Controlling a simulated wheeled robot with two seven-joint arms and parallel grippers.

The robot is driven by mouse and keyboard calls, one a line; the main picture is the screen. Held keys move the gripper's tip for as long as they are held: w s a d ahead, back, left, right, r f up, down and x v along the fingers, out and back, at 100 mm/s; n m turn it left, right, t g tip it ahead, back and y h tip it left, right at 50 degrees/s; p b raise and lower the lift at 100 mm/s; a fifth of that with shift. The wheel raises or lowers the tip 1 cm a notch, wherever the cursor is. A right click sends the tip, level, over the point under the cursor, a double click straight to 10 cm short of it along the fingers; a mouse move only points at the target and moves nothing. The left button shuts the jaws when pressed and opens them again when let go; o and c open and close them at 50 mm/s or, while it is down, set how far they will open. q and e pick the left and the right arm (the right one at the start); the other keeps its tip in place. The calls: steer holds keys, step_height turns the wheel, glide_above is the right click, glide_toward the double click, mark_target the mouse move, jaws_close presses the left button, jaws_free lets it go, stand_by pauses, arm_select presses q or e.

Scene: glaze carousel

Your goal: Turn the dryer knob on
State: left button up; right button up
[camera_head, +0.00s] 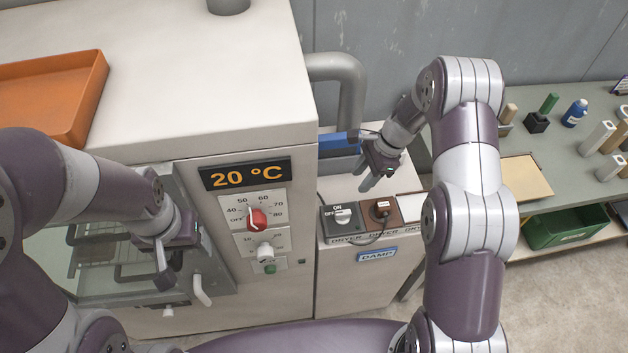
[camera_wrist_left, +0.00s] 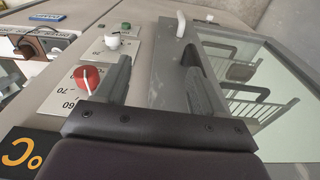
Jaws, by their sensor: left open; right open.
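The dryer knob (camera_head: 344,215) is white and sits on a dark plate marked ON and OFF, on top of a low white cabinet (camera_head: 355,285) lettered DRYER. I cannot tell its exact setting. My right gripper (camera_head: 368,183) is open and empty, above and slightly right of the knob, apart from it. My left gripper (camera_head: 178,262) is open in front of the big white cabinet's glass door. In the left wrist view its fingers (camera_wrist_left: 158,85) lie over the door's edge, left finger close to the red knob (camera_wrist_left: 87,78).
The big cabinet (camera_head: 215,80) has a 20 °C display (camera_head: 245,175), a red knob (camera_head: 257,218) and a white knob (camera_head: 265,251). A brown switch plate (camera_head: 383,209) adjoins the dryer knob. A DAMP sign (camera_head: 376,254) is below. A bench (camera_head: 560,150) stands at right.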

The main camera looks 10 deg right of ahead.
mark_target(343, 212)
steer(key=shift+m, duration=0.5)
steer(key=p+x, duration=0.1)
steer(key=x, duration=0.2)
steer(key=s+p+x, duration=0.1)
steer(key=x, duration=0.3)
steer(key=p+x, duration=0.1)
steer(key=x, duration=0.3)
steer(key=shift+s+r+p, duration=0.1)
steer(key=shift+s+p, duration=0.2)
steer(key=shift+p, duration=0.05)
steer(key=shift+s+f, duration=0.2)
steer(key=shift+f, duration=0.1)
steer(key=shift+s+d+f, duration=0.1)
steer(key=shift+s, duration=0.2)
steer(key=shift+w+f, duration=0.1)
steer(key=shift+w, duration=0.1)
steer(key=shift+c, duration=0.3)
steer(key=shift+w, duration=0.1)
steer(key=c, duration=0.5)
arm_select(q)
steer(key=r, duration=0.1)
steer(key=s+r, duration=0.1)
steer(key=r, duration=0.1)
steer(key=s+d+r, duration=0.1)
steer(key=shift+d+r, duration=0.1)
steer(key=shift+r, duration=0.05)
arm_select(e)
jaws_close()
